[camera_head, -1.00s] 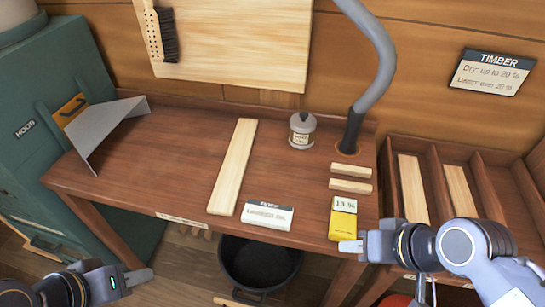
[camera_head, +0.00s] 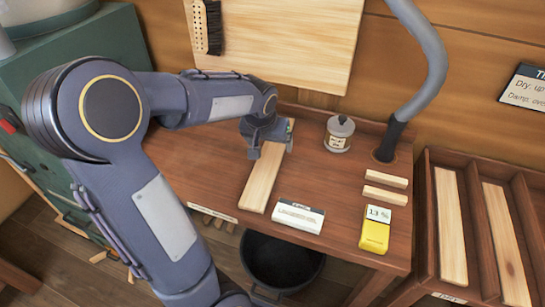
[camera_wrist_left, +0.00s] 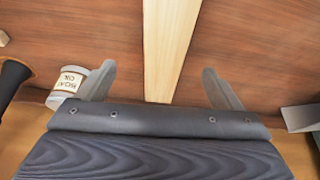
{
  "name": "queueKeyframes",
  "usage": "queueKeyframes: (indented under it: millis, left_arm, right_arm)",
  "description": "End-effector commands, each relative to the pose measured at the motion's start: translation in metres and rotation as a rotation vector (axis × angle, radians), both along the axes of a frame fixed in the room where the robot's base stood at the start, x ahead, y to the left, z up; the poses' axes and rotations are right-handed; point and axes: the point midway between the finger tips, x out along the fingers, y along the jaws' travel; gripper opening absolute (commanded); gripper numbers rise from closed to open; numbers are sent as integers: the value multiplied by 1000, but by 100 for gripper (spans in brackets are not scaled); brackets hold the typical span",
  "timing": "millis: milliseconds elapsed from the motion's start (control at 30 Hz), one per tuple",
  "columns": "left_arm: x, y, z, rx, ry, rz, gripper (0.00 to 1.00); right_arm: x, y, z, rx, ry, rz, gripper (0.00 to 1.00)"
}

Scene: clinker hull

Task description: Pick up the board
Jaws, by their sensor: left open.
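The board (camera_head: 263,180) is a long pale plank lying flat on the brown workbench (camera_head: 185,160). Its far end is partly hidden by my left gripper (camera_head: 270,148), which is over that end with its fingers spread. In the left wrist view the board (camera_wrist_left: 170,40) runs between the two open fingers of my left gripper (camera_wrist_left: 158,68), with a gap on each side. The gripper holds nothing. My right gripper is out of view.
A lidded tin (camera_head: 339,134) stands right of the board, near a grey hose (camera_head: 428,50). A white label block (camera_head: 298,216), two short sticks (camera_head: 385,187) and a yellow meter (camera_head: 376,229) lie on the bench. A rack (camera_head: 428,215) holds more boards. A black bucket (camera_head: 280,262) stands below.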

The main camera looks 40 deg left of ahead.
Motion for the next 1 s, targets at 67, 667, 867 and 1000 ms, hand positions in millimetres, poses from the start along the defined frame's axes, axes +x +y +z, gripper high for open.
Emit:
queueKeyframes:
  millis: [67,667,867,1000]
  left_arm:
    - [6,5,-7,14,7,6,87]
    - [27,18,-75,15,7,7,87]
    - [28,19,-76,15,4,7,87]
    - [28,18,-76,16,4,6,77]
  right_arm:
    - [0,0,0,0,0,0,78]
    - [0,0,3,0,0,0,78]
    - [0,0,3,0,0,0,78]
    - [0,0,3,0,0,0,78]
